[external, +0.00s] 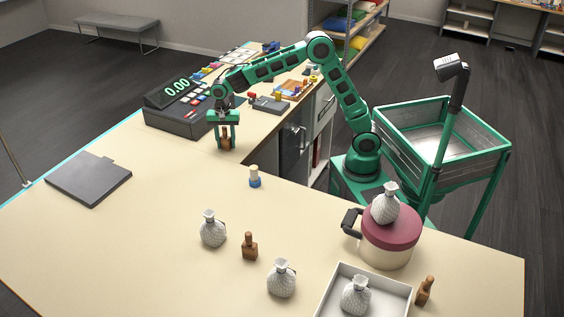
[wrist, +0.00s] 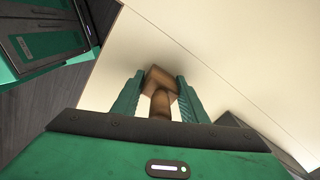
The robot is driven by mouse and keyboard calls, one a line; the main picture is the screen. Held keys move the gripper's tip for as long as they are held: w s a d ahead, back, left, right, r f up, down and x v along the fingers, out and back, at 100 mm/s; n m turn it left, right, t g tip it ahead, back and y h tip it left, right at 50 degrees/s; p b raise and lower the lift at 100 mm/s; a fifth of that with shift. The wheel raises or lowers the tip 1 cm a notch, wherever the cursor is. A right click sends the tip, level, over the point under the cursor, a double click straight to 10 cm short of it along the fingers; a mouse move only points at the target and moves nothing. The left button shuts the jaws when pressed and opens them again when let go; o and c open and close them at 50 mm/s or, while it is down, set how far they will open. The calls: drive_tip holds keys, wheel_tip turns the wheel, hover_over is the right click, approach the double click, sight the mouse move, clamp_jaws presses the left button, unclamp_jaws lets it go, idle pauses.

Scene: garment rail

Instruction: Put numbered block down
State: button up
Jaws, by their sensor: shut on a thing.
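My gripper (external: 226,144) points down over the far part of the counter, just in front of the cash register. It is shut on a brown wooden block with a knob-like handle (external: 225,137). In the wrist view, the block (wrist: 160,79) sits between the two green fingers of my gripper (wrist: 158,95). No number shows on the faces I see. I cannot tell whether the block touches the countertop (external: 165,200). Similar brown blocks stand at the front middle (external: 250,247) and beside the white tray (external: 425,291).
The cash register (external: 185,105) stands close behind my gripper. A dark flat plate (external: 88,179) lies at left. A blue-based peg (external: 254,177), several silver sacks (external: 212,230), a red-lidded pot (external: 390,238) and a white tray (external: 335,290) stand nearer. The counter's left middle is clear.

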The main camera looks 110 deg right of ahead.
drive_tip(key=shift+f, duration=0.15)
drive_tip(key=o, duration=1.2)
wheel_tip(320, 180, up, 12)
drive_tip(key=shift+r, duration=0.1)
drive_tip(key=shift+s, duration=0.4)
drive_tip(key=s+f+n+h, duration=0.1)
drive_tip(key=s+n, duration=0.7)
drive_tip(key=s, duration=1.4)
drive_tip(key=s+a+f+n, duration=0.2)
drive_tip(key=s+f+n, duration=0.1)
drive_tip(key=s, duration=0.6)
drive_tip(key=s+a+f+n+y, duration=0.1)
drive_tip(key=s+f+n, duration=0.3)
drive_tip(key=s, duration=0.6)
wheel_tip(320, 180, down, 3)
drive_tip(key=shift+s+a+r, duration=0.15)
drive_tip(key=shift+a+r, duration=0.05)
drive_tip(key=shift+a, duration=0.45)
